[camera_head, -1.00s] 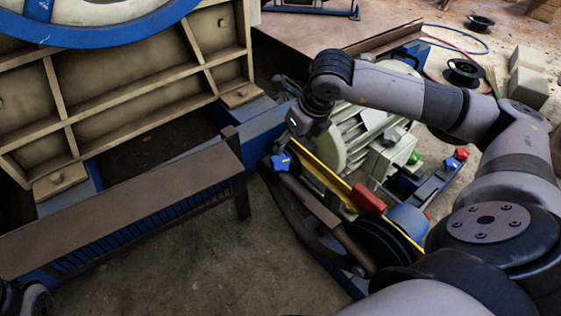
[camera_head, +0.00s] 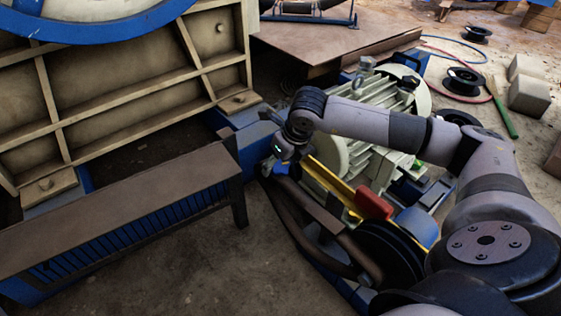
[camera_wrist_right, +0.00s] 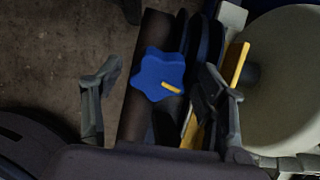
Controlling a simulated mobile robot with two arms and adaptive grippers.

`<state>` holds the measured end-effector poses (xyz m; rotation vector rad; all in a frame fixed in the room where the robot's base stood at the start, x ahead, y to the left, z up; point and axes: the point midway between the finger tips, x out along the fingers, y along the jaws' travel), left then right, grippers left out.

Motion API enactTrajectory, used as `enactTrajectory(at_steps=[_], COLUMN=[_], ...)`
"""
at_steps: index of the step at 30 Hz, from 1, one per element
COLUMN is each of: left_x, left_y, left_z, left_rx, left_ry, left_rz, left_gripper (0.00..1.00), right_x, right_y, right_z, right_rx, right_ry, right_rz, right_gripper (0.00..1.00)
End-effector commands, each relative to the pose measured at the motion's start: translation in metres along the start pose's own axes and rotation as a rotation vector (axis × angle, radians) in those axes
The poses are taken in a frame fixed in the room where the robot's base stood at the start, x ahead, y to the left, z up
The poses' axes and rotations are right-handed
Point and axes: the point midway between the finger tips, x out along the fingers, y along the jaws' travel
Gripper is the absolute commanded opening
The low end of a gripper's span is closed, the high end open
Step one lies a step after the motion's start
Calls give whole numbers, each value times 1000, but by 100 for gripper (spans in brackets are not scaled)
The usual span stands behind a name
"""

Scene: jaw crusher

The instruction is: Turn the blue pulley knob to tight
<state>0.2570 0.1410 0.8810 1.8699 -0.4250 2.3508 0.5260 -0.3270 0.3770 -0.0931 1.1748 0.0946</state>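The blue pulley knob (camera_wrist_right: 158,73) is star-shaped with a yellow pointer mark, which points to the right and slightly down in the right wrist view. It sits over a dark brown bar. In the head view the knob (camera_head: 281,169) is small and mostly hidden under my right gripper (camera_head: 274,165). In the wrist view my right gripper (camera_wrist_right: 157,98) is open, with one finger left of the knob and one right of it. A gap shows between the left finger and the knob, and I cannot tell whether either touches. My left gripper is not in view.
A yellow bar (camera_head: 330,181), a red block (camera_head: 373,204) and dark pulley wheels (camera_head: 388,255) lie close to the right. A pale green motor (camera_head: 372,123) stands behind. A brown-topped bench-like frame (camera_head: 120,205) is at the left. Floor is clear in front.

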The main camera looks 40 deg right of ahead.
Motion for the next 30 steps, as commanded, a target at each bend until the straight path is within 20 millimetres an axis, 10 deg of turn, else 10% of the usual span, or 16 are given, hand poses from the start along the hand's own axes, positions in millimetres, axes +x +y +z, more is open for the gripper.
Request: enactTrajectory(at_steps=[21, 30], left_x=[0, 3], left_y=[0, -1], left_z=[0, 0], left_rx=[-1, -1], left_ry=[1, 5], left_rz=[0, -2], left_gripper=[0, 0], right_x=[0, 0], right_y=[0, -1], right_z=[0, -1], right_rx=[1, 204], right_ry=[0, 4], right_rz=[0, 23], right_gripper=[19, 18])
